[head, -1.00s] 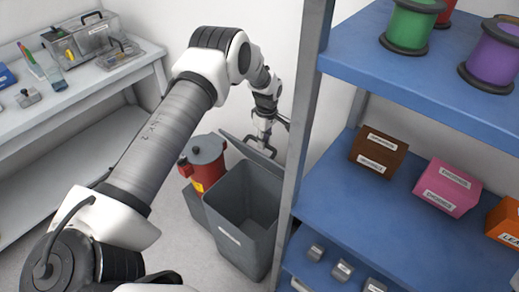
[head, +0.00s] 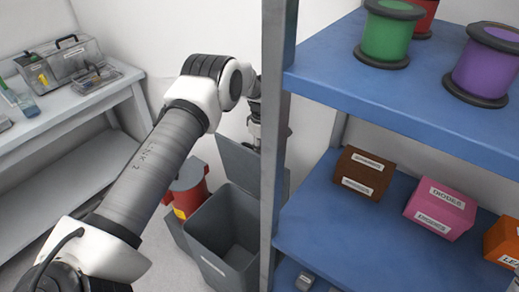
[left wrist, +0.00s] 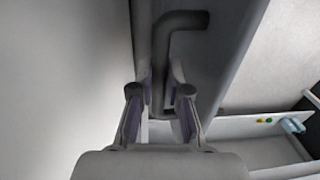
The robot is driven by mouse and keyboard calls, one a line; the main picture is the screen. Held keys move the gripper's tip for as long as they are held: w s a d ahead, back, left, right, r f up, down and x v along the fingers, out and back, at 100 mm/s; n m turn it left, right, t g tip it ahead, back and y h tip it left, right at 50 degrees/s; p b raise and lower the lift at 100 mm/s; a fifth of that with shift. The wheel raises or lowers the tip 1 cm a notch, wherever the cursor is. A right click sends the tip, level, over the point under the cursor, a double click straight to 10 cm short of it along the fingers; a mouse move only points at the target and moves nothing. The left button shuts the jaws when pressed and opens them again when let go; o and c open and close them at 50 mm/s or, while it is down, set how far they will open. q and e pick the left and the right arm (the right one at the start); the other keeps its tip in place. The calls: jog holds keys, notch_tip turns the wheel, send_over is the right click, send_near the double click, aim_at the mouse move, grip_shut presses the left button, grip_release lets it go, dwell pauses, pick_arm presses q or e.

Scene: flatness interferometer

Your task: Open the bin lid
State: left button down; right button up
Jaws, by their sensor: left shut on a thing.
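The grey bin (head: 212,250) stands on the floor beside the shelf post, its top open and its inside visible. Its grey lid (head: 237,164) is raised, standing steeply at the bin's back edge; the post hides part of it. My left gripper (head: 255,140) is at the lid's upper part, partly hidden by my arm and the post. In the left wrist view its fingers (left wrist: 160,97) are shut on the lid's dark bent handle (left wrist: 183,20). My right gripper is not in view.
A red container (head: 187,190) stands close to the bin's left. The blue shelf unit (head: 310,235) and its grey post (head: 274,150) stand close on the right, holding spools and small boxes. A white bench (head: 90,105) is at the left.

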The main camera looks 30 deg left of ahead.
pick_arm(q)
jog(key=c, duration=1.1)
grip_release()
jog(key=shift+s+f, duration=0.1)
jog(key=shift+f, duration=0.25)
jog(key=shift+c, duration=0.2)
jog(key=shift+w, duration=0.2)
jog(key=shift+r, duration=0.2)
notch_tip(320, 180, up, 12)
jog(key=shift+w, duration=0.4)
jog(key=shift+f, duration=0.1)
jog(key=shift+f, duration=0.1)
